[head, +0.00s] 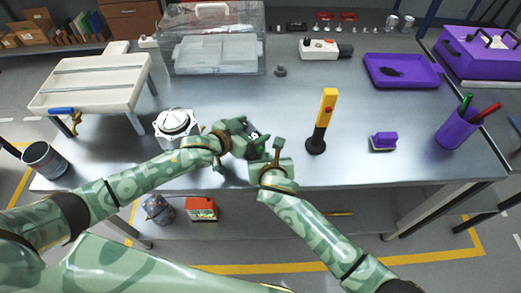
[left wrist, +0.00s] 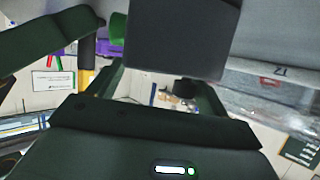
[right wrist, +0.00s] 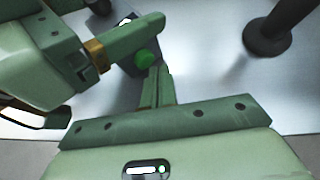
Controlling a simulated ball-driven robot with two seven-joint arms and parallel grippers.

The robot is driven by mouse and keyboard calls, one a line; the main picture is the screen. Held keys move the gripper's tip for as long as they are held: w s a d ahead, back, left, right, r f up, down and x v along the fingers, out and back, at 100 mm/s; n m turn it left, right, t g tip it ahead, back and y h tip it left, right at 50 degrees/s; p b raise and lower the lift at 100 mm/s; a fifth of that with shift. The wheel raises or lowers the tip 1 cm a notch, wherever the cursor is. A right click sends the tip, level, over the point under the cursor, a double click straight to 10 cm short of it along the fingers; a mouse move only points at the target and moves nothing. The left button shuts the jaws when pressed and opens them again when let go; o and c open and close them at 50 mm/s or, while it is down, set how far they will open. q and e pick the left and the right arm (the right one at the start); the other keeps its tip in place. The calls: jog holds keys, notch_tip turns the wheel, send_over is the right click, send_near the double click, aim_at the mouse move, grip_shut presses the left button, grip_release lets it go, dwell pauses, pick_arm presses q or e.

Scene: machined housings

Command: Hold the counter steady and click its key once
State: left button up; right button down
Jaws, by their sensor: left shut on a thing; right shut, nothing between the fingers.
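The counter (right wrist: 128,62) is a small dark box with a round green key (right wrist: 146,58), seen in the right wrist view. In the left wrist view a dark block, which looks like the counter (left wrist: 185,38), sits between my left fingers. In the head view the counter (head: 255,137) is mostly hidden by my left gripper (head: 243,136), which is shut on it near the table's front edge. My right gripper (head: 277,150) is shut and empty, just right of the counter. Its fingertips (right wrist: 157,72) are close to the key; I cannot tell whether they touch it.
A yellow-handled tool on a black base (head: 317,143) stands to the right. A round metal housing (head: 176,125) is at the left.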

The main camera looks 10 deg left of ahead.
pick_arm(q)
jog(key=shift+f, duration=0.15)
pick_arm(e)
jog(key=shift+w+a, duration=0.4)
jog(key=shift+a, duration=0.15)
dwell(0.5)
pick_arm(q)
jog(key=shift+s, duration=0.1)
pick_arm(e)
jog(key=shift+s+d, duration=0.1)
jog(key=shift+d, duration=0.05)
jog(key=shift+s+d, duration=0.45)
jog(key=shift+d, duration=0.1)
jog(key=shift+s+d, duration=0.8)
jog(key=shift+d, duration=0.2)
jog(key=shift+s+d, duration=0.75)
jog(key=shift+d, duration=0.25)
pick_arm(q)
jog(key=o, duration=1.1)
jog(key=shift+a, duration=0.1)
